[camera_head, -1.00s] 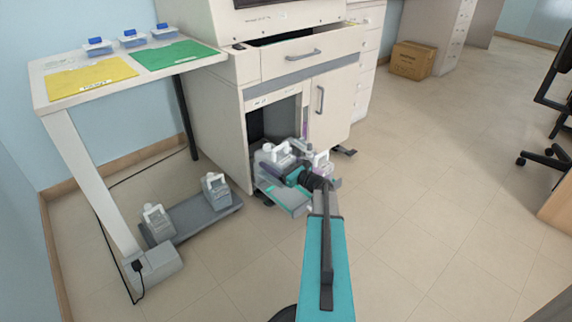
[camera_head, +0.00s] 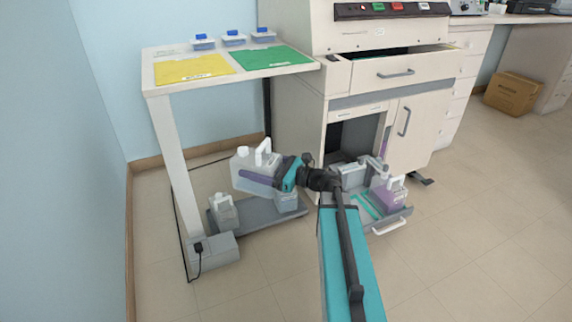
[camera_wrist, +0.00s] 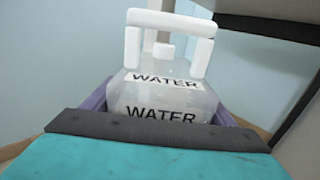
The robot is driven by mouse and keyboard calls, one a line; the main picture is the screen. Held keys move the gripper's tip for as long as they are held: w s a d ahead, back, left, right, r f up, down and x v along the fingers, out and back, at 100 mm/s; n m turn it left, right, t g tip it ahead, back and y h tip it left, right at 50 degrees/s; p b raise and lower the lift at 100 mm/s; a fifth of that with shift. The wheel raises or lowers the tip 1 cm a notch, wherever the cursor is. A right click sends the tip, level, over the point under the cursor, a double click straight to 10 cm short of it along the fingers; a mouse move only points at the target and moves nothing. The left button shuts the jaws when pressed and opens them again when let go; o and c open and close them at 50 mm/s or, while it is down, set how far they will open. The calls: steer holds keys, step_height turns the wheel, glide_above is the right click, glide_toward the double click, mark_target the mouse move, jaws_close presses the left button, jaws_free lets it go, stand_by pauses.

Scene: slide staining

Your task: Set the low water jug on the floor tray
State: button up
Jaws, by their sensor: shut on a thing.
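A translucent water jug (camera_head: 254,168) with a white handle is held up above the floor tray. In the wrist view the jug (camera_wrist: 165,98) shows two WATER labels and sits between the purple fingers. My gripper (camera_head: 262,180) is shut on it. The grey floor tray (camera_head: 258,216) lies under the table. One small jug (camera_head: 223,211) stands at its left end. Another jug (camera_head: 287,200) stands towards its right end, partly hidden by my gripper. The held jug hides part of the space above the tray's middle.
The cabinet's pulled-out shelf (camera_head: 394,224) holds a grey container (camera_head: 349,175) and a purple-filled jug (camera_head: 388,196). The table leg (camera_head: 178,170), its foot (camera_head: 217,252) and a black cable stand at the tray's left. The open floor in front is clear.

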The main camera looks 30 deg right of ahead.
steer(key=s+a+r+n+g+y, duration=0.1)
steer(key=s+a+r, duration=0.1)
steer(key=a, duration=0.4)
steer(key=s+a+r+n+g+y, duration=0.2)
steer(key=a, duration=0.5)
steer(key=shift+s, duration=0.2)
